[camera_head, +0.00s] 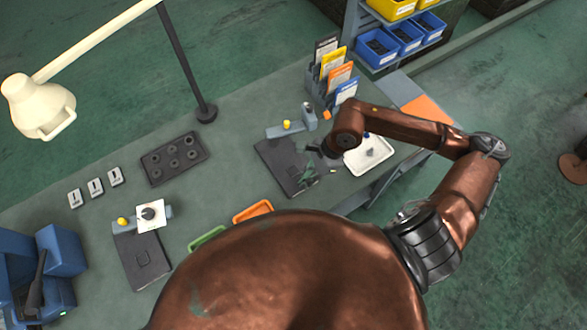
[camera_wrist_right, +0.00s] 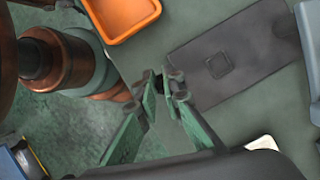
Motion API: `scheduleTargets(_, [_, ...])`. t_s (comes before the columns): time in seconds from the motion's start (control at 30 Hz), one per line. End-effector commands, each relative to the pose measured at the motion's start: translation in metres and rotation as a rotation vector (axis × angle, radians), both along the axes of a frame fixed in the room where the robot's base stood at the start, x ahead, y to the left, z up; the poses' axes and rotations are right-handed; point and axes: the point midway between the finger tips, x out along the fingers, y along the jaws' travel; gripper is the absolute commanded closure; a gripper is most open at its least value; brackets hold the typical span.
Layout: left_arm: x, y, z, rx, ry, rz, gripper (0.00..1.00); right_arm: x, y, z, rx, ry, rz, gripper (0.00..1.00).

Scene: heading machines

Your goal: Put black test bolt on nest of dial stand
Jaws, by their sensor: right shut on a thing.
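My right gripper (camera_head: 309,176) hangs over the dark plate of the right dial stand (camera_head: 272,152). In the wrist view the green fingers of the right gripper (camera_wrist_right: 164,86) come close together, shut on a small dark thing at their tips, taken as the black test bolt; its shape is mostly hidden. The stand's dark plate (camera_wrist_right: 235,62) has a raised or sunken square, the likely nest (camera_wrist_right: 217,66), apart from the tips to their right in the wrist view. A second dial stand (camera_head: 143,262) stands at left. My left gripper is not in view.
A white tray (camera_head: 357,168) with small dark items lies right of the gripper. An orange tray (camera_head: 253,211) and a green tray (camera_head: 207,238) lie in front. A black holed block (camera_head: 173,158), a lamp (camera_head: 40,105) and upright cards (camera_head: 335,72) stand around.

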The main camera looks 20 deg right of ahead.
Motion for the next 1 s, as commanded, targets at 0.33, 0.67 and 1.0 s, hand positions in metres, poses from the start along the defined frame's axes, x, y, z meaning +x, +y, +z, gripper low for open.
scheduleTargets(0.33, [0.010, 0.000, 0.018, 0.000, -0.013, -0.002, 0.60, -0.025, 0.006, 0.026, 0.002, -0.002, -0.481, 1.00])
scheduleTargets(0.67, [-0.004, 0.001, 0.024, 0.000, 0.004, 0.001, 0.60, -0.022, 0.006, 0.030, 0.001, 0.004, -0.635, 1.00])
scheduleTargets(1.0, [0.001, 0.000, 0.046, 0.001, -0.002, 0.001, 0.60, 0.053, -0.004, -0.002, 0.002, 0.004, -0.636, 1.00])
